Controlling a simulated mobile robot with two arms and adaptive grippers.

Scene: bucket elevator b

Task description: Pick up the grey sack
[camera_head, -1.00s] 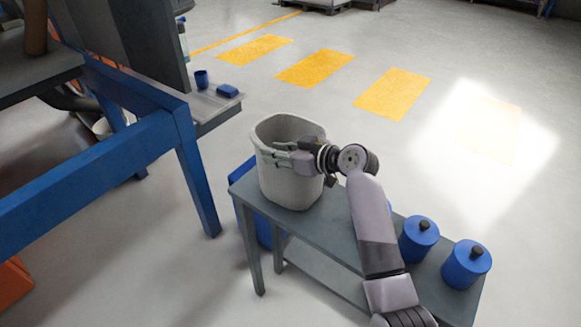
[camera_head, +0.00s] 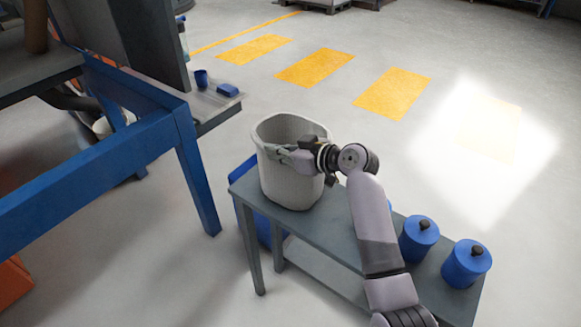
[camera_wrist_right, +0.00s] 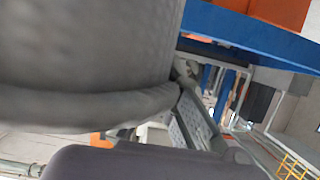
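My right gripper (camera_head: 277,151) reaches in from the right at the sack's upper wall, just below the rim. Its fingers are drawn together on the sack's wall. In the right wrist view the sack (camera_wrist_right: 85,50) fills the upper left, with a thick fold along its lower edge. A finger (camera_wrist_right: 192,118) lies against the end of that fold; the other finger is hard to make out. My left gripper is not in view.
Two blue lidded canisters (camera_head: 418,238) (camera_head: 466,264) stand at the right end of the bench. A blue bin (camera_head: 258,205) is beside the bench's left end. A blue-framed machine (camera_head: 100,150) stands at left. The floor behind the bench is clear.

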